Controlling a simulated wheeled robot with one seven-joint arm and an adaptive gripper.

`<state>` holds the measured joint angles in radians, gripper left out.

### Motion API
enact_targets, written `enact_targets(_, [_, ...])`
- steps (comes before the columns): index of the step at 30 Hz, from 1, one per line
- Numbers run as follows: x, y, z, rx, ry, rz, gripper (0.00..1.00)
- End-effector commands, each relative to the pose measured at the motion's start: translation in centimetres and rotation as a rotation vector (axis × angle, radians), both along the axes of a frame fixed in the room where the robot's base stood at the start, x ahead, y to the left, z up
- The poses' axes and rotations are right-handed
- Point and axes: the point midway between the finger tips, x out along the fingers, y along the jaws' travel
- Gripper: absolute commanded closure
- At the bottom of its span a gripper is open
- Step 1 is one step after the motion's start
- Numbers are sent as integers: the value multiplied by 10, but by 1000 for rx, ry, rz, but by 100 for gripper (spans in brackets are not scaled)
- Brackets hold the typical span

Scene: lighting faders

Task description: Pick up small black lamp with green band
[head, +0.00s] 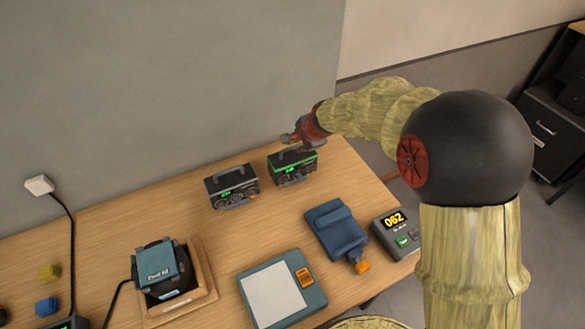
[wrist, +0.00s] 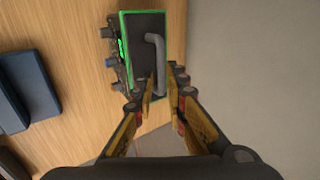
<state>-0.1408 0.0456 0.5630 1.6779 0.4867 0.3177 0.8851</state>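The small black lamp with a green band (head: 292,168) stands upright on the table near its back right edge. Its green trim, grey handle and front knobs show in the wrist view (wrist: 136,24). My gripper (head: 292,141) is just above this lamp in the head view. In the wrist view my gripper (wrist: 161,88) has its yellow fingers apart, with the lower end of the handle between or just beyond the fingertips. I cannot tell whether a finger touches the handle.
A similar black lamp with a grey band (head: 231,187) stands close on the left. A blue pouch-like object (head: 336,229), a grey device reading 062 (head: 397,234), a teal-framed pad (head: 281,292) and a wooden stand (head: 203,277) lie nearer. The wall rises behind the table.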

Motion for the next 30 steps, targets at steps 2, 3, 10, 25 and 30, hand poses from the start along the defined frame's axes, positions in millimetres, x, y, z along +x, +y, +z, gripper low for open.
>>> enact_targets(2, [5,2,-8,-1,0,1,86])
enact_targets(3, [6,2,-10,-1,0,1,86])
enact_targets(10, [19,7,-30,-2,1,2,86])
enact_targets(25, [33,13,-50,-2,-1,2,90])
enact_targets(30, [33,12,-49,-2,-1,2,100])
